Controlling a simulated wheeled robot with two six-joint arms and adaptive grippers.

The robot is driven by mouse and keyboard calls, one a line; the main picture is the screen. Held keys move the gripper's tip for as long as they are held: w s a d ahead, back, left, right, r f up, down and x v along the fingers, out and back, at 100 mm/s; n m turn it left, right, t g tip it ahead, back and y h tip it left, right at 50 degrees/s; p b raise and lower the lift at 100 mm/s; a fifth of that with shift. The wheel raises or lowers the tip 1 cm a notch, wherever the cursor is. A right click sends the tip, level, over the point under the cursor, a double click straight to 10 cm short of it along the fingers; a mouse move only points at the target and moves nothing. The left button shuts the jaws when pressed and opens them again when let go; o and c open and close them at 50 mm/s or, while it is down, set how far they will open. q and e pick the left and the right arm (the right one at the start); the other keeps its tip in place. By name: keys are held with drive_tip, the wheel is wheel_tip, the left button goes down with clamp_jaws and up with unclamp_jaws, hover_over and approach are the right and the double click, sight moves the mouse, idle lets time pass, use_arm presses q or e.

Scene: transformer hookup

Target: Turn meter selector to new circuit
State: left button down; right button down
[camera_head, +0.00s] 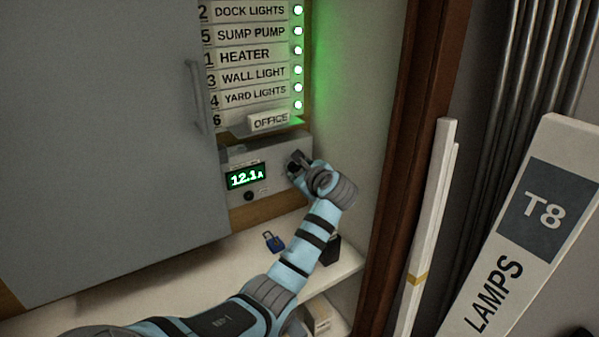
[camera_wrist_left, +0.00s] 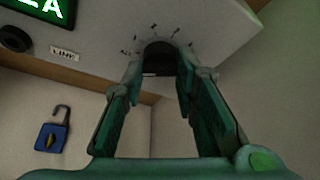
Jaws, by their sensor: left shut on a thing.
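The meter (camera_head: 238,196) is a grey box below the label strips, with a green display (camera_head: 246,177) reading 12.1 A. The selector knob (camera_wrist_left: 160,50) is a dark round knob at the meter's right side, with tick marks around it and "ALL" at its left. My left gripper (camera_head: 297,163) reaches up to it; in the left wrist view its fingers (camera_wrist_left: 161,62) are shut on the knob's two sides. The knob's pointer direction cannot be told. My right gripper is not in view.
Circuit labels (camera_head: 250,55) with lit green lamps (camera_head: 298,54) stand above the meter. A grey cabinet door (camera_head: 110,120) stands at left. A T8 lamps box (camera_head: 530,220) and white strips (camera_head: 430,230) lean at right.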

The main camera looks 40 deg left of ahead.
use_arm(q)
drive_tip(key=shift+r+m+g+p, duration=0.1)
drive_tip(key=shift+m+g+p, duration=0.2)
drive_tip(key=shift+m+p, duration=0.4)
drive_tip(key=shift+m+g+p, duration=0.3)
drive_tip(key=shift+p, duration=0.15)
drive_tip(key=shift+w+m+g, duration=0.1)
drive_tip(key=shift+m+g, duration=0.4)
drive_tip(key=shift+m, duration=0.3)
drive_tip(key=shift+m+g, duration=0.5)
drive_tip(key=shift+d, duration=0.1)
drive_tip(key=c, duration=1.3)
unclamp_jaws()
drive_tip(key=shift+y, duration=0.3)
